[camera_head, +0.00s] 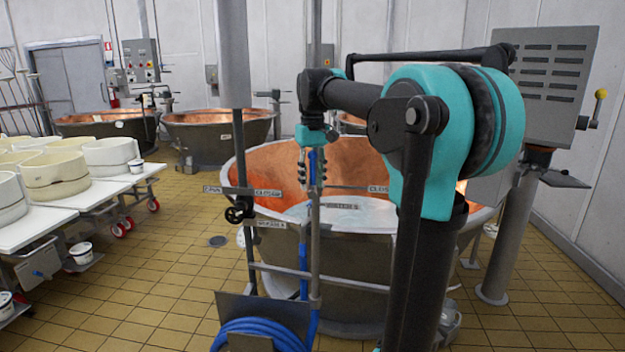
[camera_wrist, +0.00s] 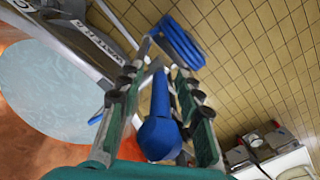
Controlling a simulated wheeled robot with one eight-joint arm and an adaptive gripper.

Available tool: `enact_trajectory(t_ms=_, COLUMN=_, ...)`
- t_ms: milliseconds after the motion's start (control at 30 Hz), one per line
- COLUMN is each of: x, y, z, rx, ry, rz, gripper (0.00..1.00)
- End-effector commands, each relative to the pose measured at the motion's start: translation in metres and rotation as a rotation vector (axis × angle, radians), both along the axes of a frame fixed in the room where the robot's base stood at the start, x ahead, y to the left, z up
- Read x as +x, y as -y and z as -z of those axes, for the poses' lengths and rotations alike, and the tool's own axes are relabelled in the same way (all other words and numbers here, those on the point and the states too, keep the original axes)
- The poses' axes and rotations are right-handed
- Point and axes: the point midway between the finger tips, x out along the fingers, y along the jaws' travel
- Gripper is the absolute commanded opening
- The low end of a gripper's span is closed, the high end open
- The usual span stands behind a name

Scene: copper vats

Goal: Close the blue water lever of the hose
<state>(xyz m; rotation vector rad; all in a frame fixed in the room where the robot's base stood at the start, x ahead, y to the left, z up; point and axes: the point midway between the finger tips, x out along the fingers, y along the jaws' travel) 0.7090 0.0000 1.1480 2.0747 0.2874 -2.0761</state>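The blue lever (camera_wrist: 160,125) shows large in the wrist view as a bar with a rounded end close to the camera. My gripper (camera_wrist: 156,76) has one finger on each side of it, with visible gaps between fingers and blue part, so it looks open around it. In the head view, my gripper (camera_head: 311,182) points down in front of the copper vat, with a blue part (camera_head: 313,160) between its fingers. The blue hose (camera_head: 303,262) runs down beside a grey post and lies coiled below; its coil also shows in the wrist view (camera_wrist: 179,45).
A large copper vat (camera_head: 260,165) holding pale liquid stands right behind the gripper. A grey pipe stand with label plates (camera_head: 272,225) is close by. A table with white tubs (camera_head: 105,190) is at left.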

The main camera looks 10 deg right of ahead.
Motion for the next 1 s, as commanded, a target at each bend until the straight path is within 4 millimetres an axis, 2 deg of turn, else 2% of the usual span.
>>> enact_trajectory(t_ms=200, x=0.0, y=0.0, z=0.0002, rx=0.0, ry=0.0, rz=0.0, gripper=0.35)
enact_trajectory(t_ms=500, x=0.0001, y=0.0, z=0.0, rx=0.0, ry=0.0, rz=0.0, gripper=0.0)
enact_trajectory(t_ms=1000, x=0.0002, y=-0.0053, z=-0.0002, rx=0.015, ry=0.005, rz=0.0, gripper=0.0)
